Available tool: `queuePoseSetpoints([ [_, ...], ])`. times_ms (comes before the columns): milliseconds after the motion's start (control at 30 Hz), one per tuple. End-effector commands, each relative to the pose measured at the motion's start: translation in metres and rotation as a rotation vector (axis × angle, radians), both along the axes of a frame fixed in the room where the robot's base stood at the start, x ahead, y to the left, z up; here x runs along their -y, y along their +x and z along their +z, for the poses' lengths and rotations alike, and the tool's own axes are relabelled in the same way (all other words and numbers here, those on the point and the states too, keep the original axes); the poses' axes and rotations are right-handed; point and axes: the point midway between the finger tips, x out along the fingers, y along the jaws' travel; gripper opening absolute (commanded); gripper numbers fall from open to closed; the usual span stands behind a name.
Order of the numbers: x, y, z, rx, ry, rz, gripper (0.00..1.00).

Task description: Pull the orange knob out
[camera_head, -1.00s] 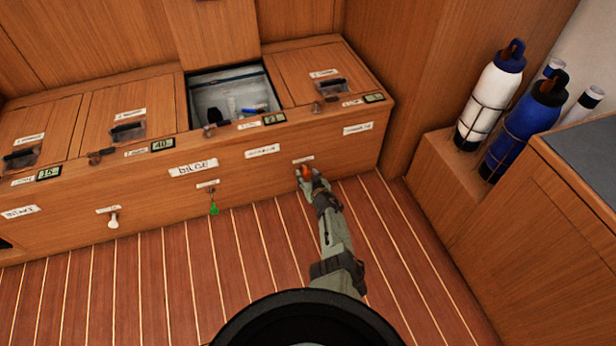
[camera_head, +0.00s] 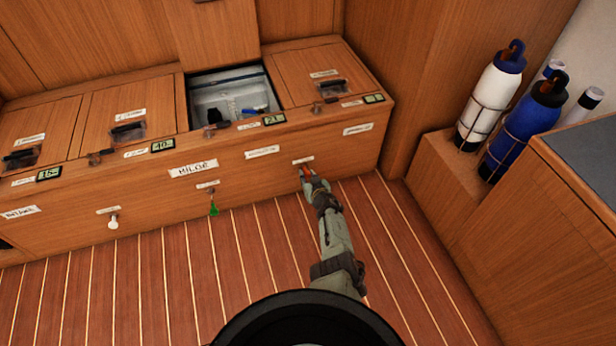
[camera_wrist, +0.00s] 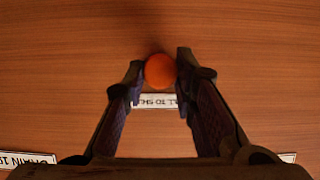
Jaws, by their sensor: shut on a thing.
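The orange knob (camera_wrist: 159,71) is a round ball on the wooden front panel (camera_wrist: 70,60), at the upper middle of the wrist view. In the head view the orange knob (camera_head: 306,171) is a small orange spot, partly hidden by my gripper. My gripper (camera_wrist: 159,73) is shut on the knob, one fingertip at each side of it. In the head view my gripper (camera_head: 309,174) reaches to the front of the locker bench, below a small white label. The knob's stem is hidden behind the ball.
A green pull (camera_head: 213,208) and a white knob (camera_head: 113,222) are on the same panel to the left. An open bin (camera_head: 200,77) is in the bench top. A white bottle (camera_head: 490,100) and a blue bottle (camera_head: 525,122) stand at right. The striped floor is clear.

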Motion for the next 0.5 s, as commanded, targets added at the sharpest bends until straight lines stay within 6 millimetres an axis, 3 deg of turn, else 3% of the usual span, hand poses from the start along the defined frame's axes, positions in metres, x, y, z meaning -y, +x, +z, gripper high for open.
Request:
queuePoseSetpoints([
  [167,0.001,-0.005,0.002,-0.002,-0.001,0.0,0.0],
  [500,0.015,-0.049,0.003,-0.001,0.001,0.001,0.0],
])
